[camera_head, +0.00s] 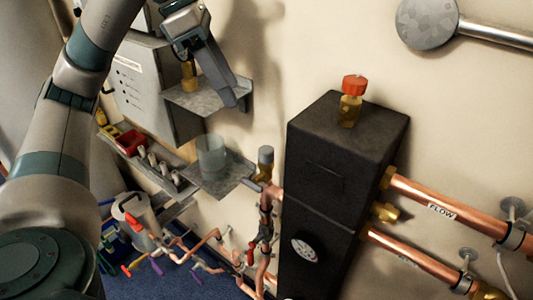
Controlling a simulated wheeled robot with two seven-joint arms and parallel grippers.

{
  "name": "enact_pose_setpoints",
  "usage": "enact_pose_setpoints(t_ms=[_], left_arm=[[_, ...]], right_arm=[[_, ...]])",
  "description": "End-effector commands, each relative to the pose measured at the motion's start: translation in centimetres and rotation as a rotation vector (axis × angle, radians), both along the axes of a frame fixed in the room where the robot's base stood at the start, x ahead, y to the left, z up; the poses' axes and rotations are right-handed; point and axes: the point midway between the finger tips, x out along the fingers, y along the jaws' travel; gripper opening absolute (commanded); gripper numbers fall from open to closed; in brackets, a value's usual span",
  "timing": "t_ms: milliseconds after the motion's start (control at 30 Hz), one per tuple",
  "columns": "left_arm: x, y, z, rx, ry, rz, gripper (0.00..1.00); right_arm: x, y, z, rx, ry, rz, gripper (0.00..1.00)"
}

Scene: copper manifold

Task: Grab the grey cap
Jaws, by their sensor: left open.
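A grey cap (265,154) sits on top of a short brass fitting (265,172), just left of the black box and right of the lower shelf. My left gripper (213,72) is up at the upper shelf, above and to the left of the cap and clearly apart from it. It is open; one long dark finger shows well and the other is hard to make out. A small brass piece (188,72) stands on the upper shelf beside the gripper. I cannot tell whether the gripper touches it. My right gripper is not in view.
A black box (340,150) carries a brass valve with a red cap (353,84). A clear beaker (211,156) stands on the lower shelf (224,183). Copper pipes (440,205) run right, and thinner ones (205,243) run below. A grey cabinet (150,85) is at left.

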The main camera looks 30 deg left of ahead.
Motion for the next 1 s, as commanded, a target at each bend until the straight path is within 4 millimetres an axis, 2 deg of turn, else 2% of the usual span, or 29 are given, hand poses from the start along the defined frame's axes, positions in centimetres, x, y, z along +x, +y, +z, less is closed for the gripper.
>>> enact_pose_setpoints(t_ms=[167, 467, 800, 1000], left_arm=[[0.3, -0.4, -1.4, 0.002, 0.004, -0.001, 0.51], [1.4, -1.7, -5.5, 0.002, 0.005, -0.001, 0.51], [2.7, -3.2, -10.1, 0.001, 0.003, -0.002, 0.51], [3.0, -3.5, -11.1, 0.001, 0.000, -0.001, 0.51]], right_arm=[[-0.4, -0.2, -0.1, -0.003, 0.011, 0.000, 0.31], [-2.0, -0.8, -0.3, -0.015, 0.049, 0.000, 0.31], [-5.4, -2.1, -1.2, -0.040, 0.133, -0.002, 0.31], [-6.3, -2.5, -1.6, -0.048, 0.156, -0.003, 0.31]])
